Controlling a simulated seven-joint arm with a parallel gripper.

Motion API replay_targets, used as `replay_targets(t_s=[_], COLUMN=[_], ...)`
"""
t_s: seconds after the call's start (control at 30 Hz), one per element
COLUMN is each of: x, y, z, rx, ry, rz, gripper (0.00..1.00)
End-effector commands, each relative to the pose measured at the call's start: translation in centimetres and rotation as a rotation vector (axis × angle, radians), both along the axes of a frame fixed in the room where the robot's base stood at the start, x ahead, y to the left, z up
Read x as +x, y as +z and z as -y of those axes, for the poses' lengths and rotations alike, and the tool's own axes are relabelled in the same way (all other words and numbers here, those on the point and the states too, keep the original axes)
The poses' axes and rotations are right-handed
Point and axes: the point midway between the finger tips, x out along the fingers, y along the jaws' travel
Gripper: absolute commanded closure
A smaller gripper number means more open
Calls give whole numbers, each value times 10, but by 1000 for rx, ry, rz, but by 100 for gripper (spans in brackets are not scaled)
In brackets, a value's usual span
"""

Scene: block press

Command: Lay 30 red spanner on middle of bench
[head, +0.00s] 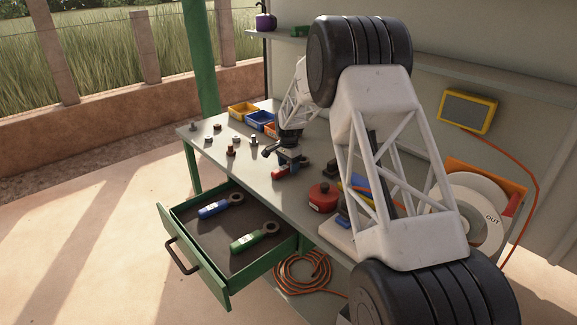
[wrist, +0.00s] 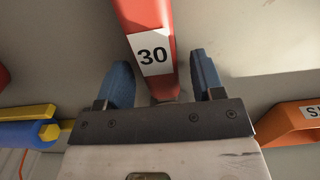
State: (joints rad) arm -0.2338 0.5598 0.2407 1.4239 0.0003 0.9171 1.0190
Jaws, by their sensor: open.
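The red spanner (wrist: 146,22) carries a white label reading 30. It lies on the grey bench (wrist: 240,40), and its labelled handle end is between my two blue fingers in the wrist view. My gripper (wrist: 163,85) is open, with a gap visible on each side of the handle. In the head view the gripper (head: 288,165) is low over the middle of the bench (head: 232,172). Only a short red part of the spanner (head: 280,173) shows there; the rest is hidden by the gripper.
An open green drawer (head: 252,277) holds a blue spanner (head: 214,209) and a green spanner (head: 254,238). Small bolts and nuts stand on the bench's left part, before yellow (head: 241,109) and blue bins (head: 261,120). A red round container (head: 323,197) stands right of the gripper.

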Motion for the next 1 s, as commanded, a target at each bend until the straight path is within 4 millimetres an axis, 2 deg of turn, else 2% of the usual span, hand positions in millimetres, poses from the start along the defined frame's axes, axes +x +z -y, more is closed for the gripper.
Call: replay_targets(t_s=[0.17, 0.37, 1.0], x=[0, 1, 0], y=[4, 20, 111], z=[0, 0, 0], rx=[1, 1, 0], ry=[0, 0, 0], rz=[1, 4, 1], gripper=[39, 39, 39])
